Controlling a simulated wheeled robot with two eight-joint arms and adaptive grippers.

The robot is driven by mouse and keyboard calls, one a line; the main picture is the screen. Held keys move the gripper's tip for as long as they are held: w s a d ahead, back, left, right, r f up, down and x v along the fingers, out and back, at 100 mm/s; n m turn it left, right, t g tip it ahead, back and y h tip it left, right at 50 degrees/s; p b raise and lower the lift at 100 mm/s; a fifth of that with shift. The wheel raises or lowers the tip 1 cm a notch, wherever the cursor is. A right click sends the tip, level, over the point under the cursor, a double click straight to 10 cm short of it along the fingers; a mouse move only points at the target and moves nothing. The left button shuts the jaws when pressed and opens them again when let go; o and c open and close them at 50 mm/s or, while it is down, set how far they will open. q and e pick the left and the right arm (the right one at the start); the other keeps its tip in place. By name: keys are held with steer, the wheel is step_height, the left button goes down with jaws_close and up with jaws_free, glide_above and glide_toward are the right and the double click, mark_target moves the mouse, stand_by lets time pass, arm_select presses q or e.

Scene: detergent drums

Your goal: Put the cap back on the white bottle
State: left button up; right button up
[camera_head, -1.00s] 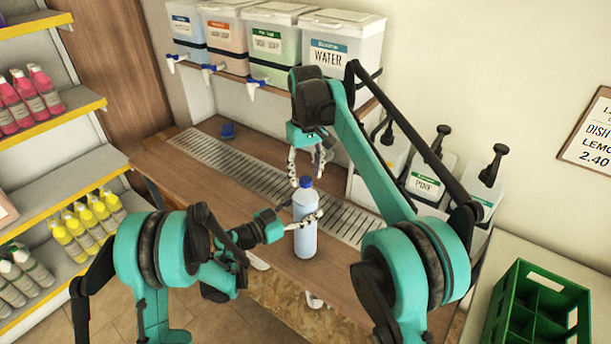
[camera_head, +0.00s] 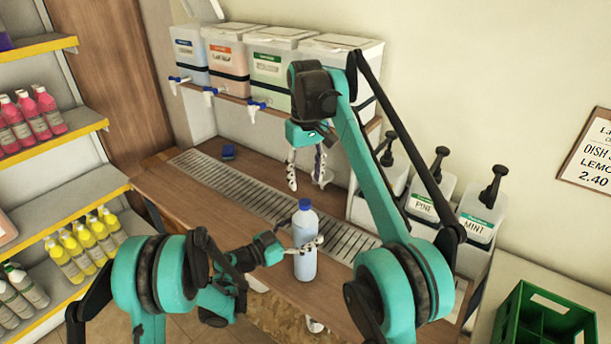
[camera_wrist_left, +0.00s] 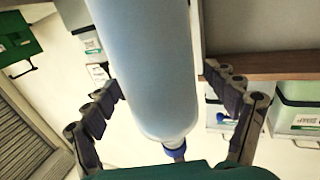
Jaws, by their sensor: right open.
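The pale blue-white bottle (camera_head: 304,262) stands upright in the middle of the head view, at the counter's front. A blue cap (camera_head: 305,204) sits on its top. In the left wrist view the bottle (camera_wrist_left: 155,70) runs between the fingers, with the blue cap (camera_wrist_left: 174,153) at its lower end there. My left gripper (camera_head: 304,246) is shut around the bottle's body, a finger on each side. My right gripper (camera_head: 307,184) is open and empty above the cap, fingers pointing down. Whether the bottle's base touches the counter is unclear.
The wooden counter (camera_head: 170,190) has a metal drain grille (camera_head: 235,190) and a small blue object (camera_head: 228,152). Dispensers with taps (camera_head: 270,75) stand on a shelf behind. Pump containers (camera_head: 480,222) and a green crate (camera_head: 545,325) are at right. Bottle shelves are at left.

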arm_select(q)
steer(key=v, duration=1.2)
